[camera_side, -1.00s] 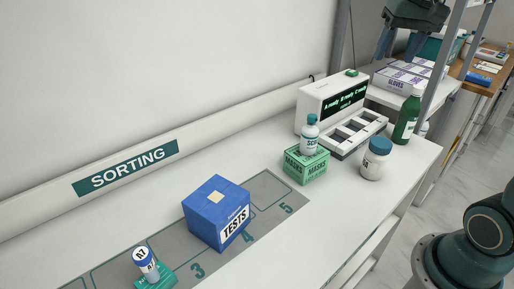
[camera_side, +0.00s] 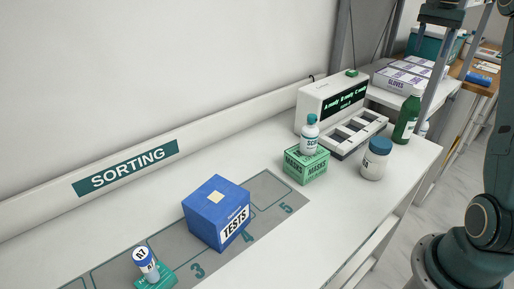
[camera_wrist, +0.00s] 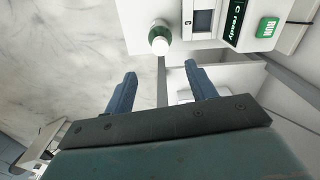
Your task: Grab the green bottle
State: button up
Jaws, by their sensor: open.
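The green bottle (camera_side: 407,118) stands upright near the far right end of the white bench, with a white label and a pale cap. In the wrist view the green bottle (camera_wrist: 158,27) shows from above, its white cap towards me, beyond the fingertips and between their lines. My gripper (camera_wrist: 161,72) is open and empty, two blue fingers apart.
A white analyser (camera_side: 333,105) stands left of the bottle. A white jar with a blue cap (camera_side: 375,160) stands in front. A grey post (camera_side: 438,80) rises close to the bottle's right. A green masks box (camera_side: 306,166) carries a small bottle (camera_side: 310,138). A blue tests box (camera_side: 216,214) lies farther left.

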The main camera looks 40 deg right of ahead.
aim_at(419, 87)
jog(key=shift+s+d+f, duration=0.15)
jog(key=shift+s+d, duration=0.05)
jog(key=shift+d, duration=0.2)
notch_tip(419, 87, down, 8)
jog(key=shift+f, duration=0.3)
dwell(0.3)
jog(key=shift+w+f, duration=0.2)
jog(key=shift+f, duration=2.4)
grip_shut()
